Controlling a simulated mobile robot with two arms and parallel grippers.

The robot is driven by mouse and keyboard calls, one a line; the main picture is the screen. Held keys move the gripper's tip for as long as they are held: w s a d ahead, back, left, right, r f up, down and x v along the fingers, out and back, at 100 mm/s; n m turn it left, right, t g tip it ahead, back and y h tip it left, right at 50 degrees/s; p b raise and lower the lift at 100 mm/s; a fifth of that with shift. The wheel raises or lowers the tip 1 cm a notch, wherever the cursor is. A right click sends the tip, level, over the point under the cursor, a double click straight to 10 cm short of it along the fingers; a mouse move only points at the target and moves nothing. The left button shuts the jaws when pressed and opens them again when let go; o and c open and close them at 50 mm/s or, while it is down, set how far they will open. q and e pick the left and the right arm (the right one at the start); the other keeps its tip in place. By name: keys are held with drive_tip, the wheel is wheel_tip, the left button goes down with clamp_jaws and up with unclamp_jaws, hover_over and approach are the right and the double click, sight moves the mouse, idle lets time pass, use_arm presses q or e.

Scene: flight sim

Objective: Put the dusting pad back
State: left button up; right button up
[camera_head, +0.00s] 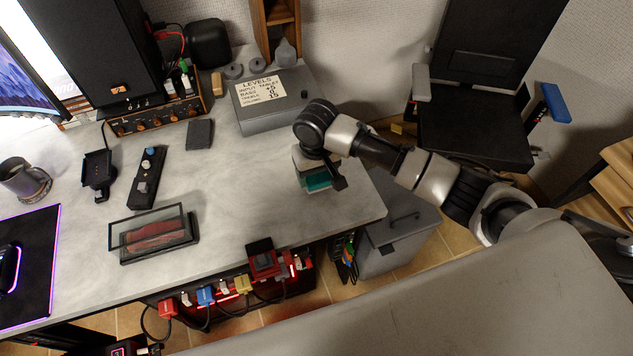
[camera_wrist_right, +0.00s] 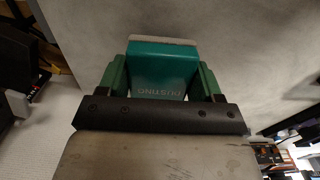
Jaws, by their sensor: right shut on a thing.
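The dusting pad is a teal block with a pale base; it shows in the head view (camera_head: 317,181) under my right gripper, at the right end of the desk. In the right wrist view the pad (camera_wrist_right: 162,72) has "DUSTING" written on its face. My right gripper (camera_wrist_right: 162,85) is shut on it, with a green finger on each side. In the head view my right gripper (camera_head: 318,172) partly hides the pad. I cannot tell whether the pad's base touches the desk top. My left gripper is not in view.
A grey box with a "LEVELS" note (camera_head: 272,100) stands behind the pad. A glass case (camera_head: 153,235), a black remote-like device (camera_head: 147,178) and a dark small block (camera_head: 200,134) lie further left. The desk (camera_head: 240,190) is clear just left of the pad. A chair (camera_head: 475,130) stands at right.

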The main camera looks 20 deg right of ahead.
drive_tip(key=shift+f, duration=2)
drive_tip(key=o, duration=0.8)
drive_tip(key=shift+f, duration=0.1)
drive_tip(key=shift+o, duration=0.2)
wheel_tip(320, 180, up, 12)
drive_tip(key=shift+r+p, duration=0.15)
drive_tip(key=shift+p, duration=0.15)
